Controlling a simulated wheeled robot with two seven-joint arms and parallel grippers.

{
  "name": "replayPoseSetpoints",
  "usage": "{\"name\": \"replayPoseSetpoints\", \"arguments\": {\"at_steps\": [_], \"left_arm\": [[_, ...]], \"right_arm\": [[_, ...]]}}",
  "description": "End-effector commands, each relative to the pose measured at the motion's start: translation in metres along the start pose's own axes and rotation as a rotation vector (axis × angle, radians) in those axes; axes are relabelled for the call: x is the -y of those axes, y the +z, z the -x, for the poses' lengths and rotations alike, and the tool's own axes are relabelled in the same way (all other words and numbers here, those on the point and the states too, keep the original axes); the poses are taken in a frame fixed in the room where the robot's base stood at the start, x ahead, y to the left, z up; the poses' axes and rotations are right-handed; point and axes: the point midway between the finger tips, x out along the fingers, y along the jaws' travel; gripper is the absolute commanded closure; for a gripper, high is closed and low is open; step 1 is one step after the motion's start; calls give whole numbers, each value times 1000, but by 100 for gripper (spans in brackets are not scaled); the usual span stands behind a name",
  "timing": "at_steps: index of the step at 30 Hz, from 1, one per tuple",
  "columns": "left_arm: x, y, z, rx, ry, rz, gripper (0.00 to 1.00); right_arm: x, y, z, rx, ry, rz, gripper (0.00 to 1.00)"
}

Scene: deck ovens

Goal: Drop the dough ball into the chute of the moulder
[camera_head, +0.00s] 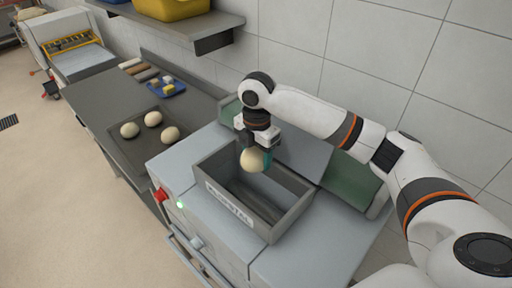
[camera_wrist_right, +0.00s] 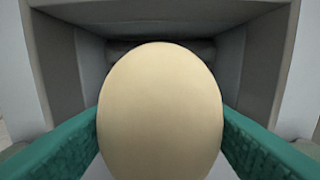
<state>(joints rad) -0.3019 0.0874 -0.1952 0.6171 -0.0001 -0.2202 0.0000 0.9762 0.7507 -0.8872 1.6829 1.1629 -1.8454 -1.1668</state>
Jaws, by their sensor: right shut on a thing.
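My right gripper (camera_head: 258,150) is shut on a pale cream dough ball (camera_head: 252,160). The ball also fills the middle of the right wrist view (camera_wrist_right: 160,115), with a green finger pad pressed on each side. The moulder (camera_head: 195,212) is a light grey machine with a grey, open-topped rectangular chute (camera_head: 293,211) on top. The ball hangs over the far left part of the chute opening. In the right wrist view the chute walls (camera_wrist_right: 255,65) surround the ball, and a dark roller (camera_wrist_right: 120,50) shows partly behind it. My left gripper is out of view.
Three dough balls (camera_head: 153,119) lie on a dark tray on the counter (camera_head: 95,95) at left. A blue tray (camera_head: 167,88) with small blocks sits farther back. A shelf (camera_head: 210,28) with a yellow crate (camera_head: 172,8) is on the tiled wall. A red knob (camera_head: 160,195) sticks out of the moulder's front.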

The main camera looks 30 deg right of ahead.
Motion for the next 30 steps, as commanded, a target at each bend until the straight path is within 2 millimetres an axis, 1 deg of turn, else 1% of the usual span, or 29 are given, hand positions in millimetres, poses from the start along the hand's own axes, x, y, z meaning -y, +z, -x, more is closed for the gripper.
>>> {"name": "replayPoseSetpoints", "arguments": {"at_steps": [1,3,5,8,9,13,14,23,26,29,30], "left_arm": [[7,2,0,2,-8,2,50],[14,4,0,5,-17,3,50],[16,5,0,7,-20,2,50],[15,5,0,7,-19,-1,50],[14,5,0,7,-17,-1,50],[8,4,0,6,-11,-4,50],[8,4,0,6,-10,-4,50],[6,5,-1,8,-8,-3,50],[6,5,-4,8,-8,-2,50],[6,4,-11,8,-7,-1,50],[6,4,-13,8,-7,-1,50]], "right_arm": [[0,0,-1,0,0,0,68],[0,0,-2,0,0,1,68],[0,0,-2,0,0,1,68],[0,0,-2,0,0,1,68],[0,0,-2,0,0,1,40],[0,0,-2,1,0,1,19],[0,0,-2,0,0,1,16],[0,0,-1,1,0,1,16],[1,0,7,1,-1,0,16],[1,0,23,0,-5,1,16],[1,0,31,0,-5,2,16]]}}
